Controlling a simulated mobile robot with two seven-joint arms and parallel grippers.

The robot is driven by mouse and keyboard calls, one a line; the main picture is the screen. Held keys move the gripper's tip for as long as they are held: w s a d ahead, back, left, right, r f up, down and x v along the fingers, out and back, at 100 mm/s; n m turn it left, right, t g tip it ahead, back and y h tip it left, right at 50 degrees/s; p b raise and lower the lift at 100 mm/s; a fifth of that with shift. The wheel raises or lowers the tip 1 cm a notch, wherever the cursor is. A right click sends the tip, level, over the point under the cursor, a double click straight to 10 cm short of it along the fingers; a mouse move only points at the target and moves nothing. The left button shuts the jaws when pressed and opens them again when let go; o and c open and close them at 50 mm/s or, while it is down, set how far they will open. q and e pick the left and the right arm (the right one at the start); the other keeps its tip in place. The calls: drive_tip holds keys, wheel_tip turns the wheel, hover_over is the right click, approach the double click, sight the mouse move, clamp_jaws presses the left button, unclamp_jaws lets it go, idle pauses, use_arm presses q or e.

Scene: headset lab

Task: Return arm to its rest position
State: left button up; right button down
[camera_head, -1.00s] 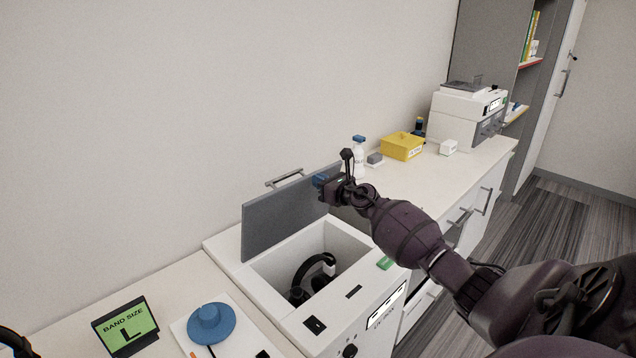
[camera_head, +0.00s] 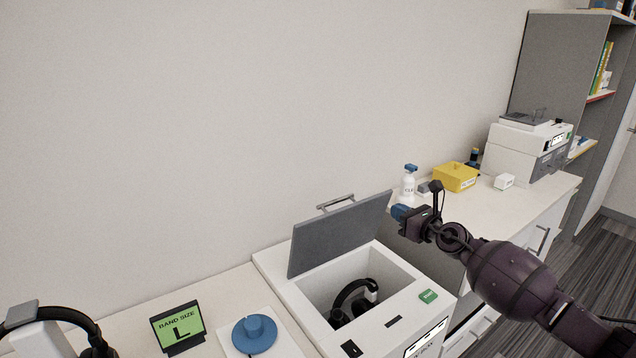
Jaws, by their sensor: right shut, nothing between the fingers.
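My right arm comes in from the lower right. Its gripper (camera_head: 401,214) is shut and empty, with blue fingertips beside the right edge of the raised grey lid (camera_head: 338,236). The lid belongs to a white box-shaped machine (camera_head: 287,291) and stands open. A black headset (camera_head: 347,300) lies inside the open chamber, apart from the gripper. My left gripper is not in view.
A white bottle with a blue cap (camera_head: 408,185), a yellow box (camera_head: 456,177) and a white machine (camera_head: 516,150) stand on the back counter. A green "BAND SIZE L" sign (camera_head: 178,328), a blue round object (camera_head: 254,334) and another headset (camera_head: 62,314) are at front left.

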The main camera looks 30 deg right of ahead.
drive_tip(key=s+a+f+m+g+h, duration=0.1)
drive_tip(key=s+a+f+m+g, duration=0.4)
drive_tip(key=s+a+f+m, duration=2.1)
drive_tip(key=s+m, duration=0.1)
drive_tip(key=m, duration=0.9)
drive_tip(key=shift+s+a+g+h+b, duration=0.4)
